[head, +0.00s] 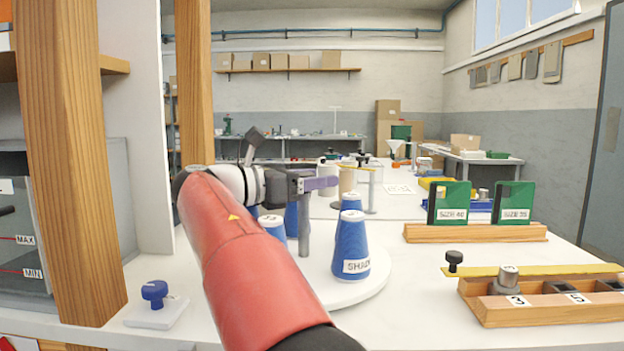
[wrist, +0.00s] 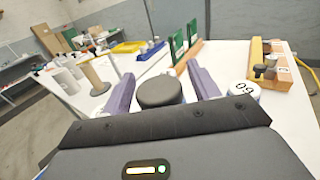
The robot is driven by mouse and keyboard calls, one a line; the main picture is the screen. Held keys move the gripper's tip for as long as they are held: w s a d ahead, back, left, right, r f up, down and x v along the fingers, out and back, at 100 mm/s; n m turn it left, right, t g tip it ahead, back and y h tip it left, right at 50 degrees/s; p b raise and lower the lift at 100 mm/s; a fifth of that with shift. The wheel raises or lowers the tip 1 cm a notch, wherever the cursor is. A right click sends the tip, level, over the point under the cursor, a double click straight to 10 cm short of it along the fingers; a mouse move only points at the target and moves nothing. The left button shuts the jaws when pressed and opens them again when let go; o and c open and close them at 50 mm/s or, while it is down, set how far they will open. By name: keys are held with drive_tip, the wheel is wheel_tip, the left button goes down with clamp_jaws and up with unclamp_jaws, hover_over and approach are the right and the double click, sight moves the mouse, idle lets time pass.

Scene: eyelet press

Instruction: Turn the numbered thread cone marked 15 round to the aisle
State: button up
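Blue thread cones stand on a white round turntable (head: 345,292) in the head view. The front cone (head: 350,246) carries a white label starting "SHAD". Another blue cone (head: 351,203) stands behind it, and one more (head: 272,228) stands left, partly behind my arm. I cannot read a 15 on any cone. A grey post (head: 303,235) rises from the turntable. My gripper (head: 326,183) is above it, with purple fingers apart. In the wrist view a dark round knob (wrist: 160,91) sits between the open fingers (wrist: 160,74). A cone top (wrist: 243,89) with digits shows right of them.
A wooden rack with green size plates (head: 475,232) and a wooden block with a yellow bar (head: 545,310) stand right. A blue knob on a white base (head: 155,293) is at front left, near a wooden upright (head: 78,170). Jars and spools stand behind the turntable.

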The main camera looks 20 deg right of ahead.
sight(273, 224)
clamp_jaws()
drive_tip(key=n+t+y, duration=0.1)
drive_tip(key=n+t, duration=0.1)
drive_tip(key=t, duration=0.1)
drive_tip(key=shift+w+n+t+y, duration=0.1)
drive_tip(key=shift+n+t+y, duration=0.2)
drive_tip(key=shift+t, duration=0.1)
drive_tip(key=n+t+y, duration=0.2)
drive_tip(key=t, duration=0.1)
drive_tip(key=shift+w+a+n+t, duration=0.2)
drive_tip(key=shift+w+n+t, duration=0.1)
drive_tip(key=shift+n, duration=0.1)
unclamp_jaws()
drive_tip(key=v, duration=0.8)
drive_tip(key=shift+d+r+b, duration=0.1)
drive_tip(key=shift+b, duration=0.3)
